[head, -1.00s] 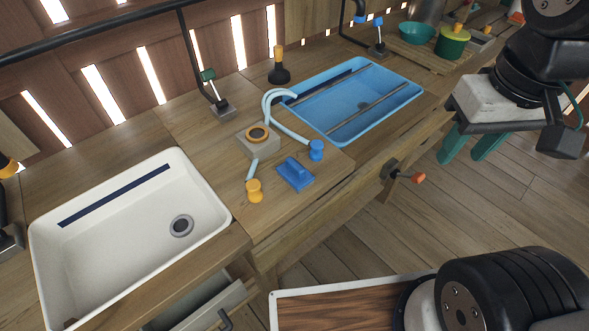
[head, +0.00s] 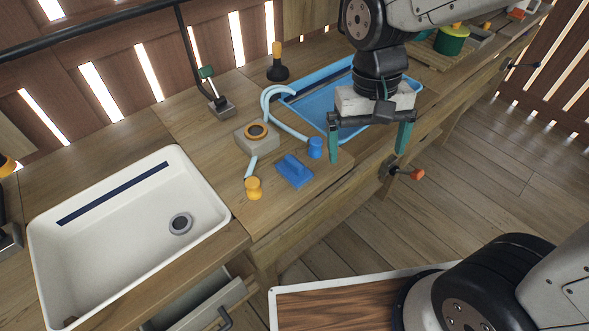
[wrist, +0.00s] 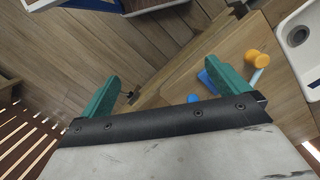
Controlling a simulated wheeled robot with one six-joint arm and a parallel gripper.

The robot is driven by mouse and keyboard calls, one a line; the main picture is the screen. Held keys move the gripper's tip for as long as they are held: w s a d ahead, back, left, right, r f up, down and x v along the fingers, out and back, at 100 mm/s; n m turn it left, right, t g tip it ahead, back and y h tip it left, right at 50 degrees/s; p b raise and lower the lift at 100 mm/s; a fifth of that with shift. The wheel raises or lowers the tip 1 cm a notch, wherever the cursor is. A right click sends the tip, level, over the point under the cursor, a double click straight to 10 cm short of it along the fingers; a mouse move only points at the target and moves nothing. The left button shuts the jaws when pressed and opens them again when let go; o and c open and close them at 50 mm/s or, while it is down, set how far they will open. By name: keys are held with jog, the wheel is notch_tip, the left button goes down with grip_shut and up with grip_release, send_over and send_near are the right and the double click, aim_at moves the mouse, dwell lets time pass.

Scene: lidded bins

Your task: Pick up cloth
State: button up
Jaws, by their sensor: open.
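A white sink (head: 130,215) stands at the left. A red-ended knob (head: 416,174) sticks out from the counter front.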

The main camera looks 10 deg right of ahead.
aim_at(294, 160)
jog(key=w+a+f+m, duration=0.2)
jog(key=a+f, duration=0.1)
jog(key=w+a+f+m, duration=0.1)
jog(key=w+a+f, duration=0.1)
jog(key=a+f, duration=0.1)
jog(key=w+a+f+m, duration=0.2)
jog(key=a+f, duration=0.1)
jog(key=shift+w+a+f+m, duration=0.2)
jog(key=shift+w+f+m, duration=0.1)
jog(key=shift+w, duration=0.1)
jog(key=w+m, duration=0.1)
jog(key=w+a+m, duration=0.1)
jog(key=w+m+t, duration=0.1)
jog(key=shift+a+f, duration=0.4)
jog(key=shift+w+a+r+m+t+y, duration=0.15)
jog(key=shift+w+m, duration=0.1)
jog(key=shift+m, duration=0.3)
jog(key=shift+w+a+f+m+t+y, duration=0.15)
jog(key=shift+w+m, duration=0.1)
jog(key=shift+m, duration=0.3)
jog(key=shift+f, duration=0.1)
notch_tip(294, 160, down, 7)
jog(key=shift+d+f, duration=0.15)
jog(key=shift+f, duration=0.05)
jog(key=c, duration=1.1)
jog(key=shift+o, duration=0.2)
jog(key=shift+r, duration=0.15)
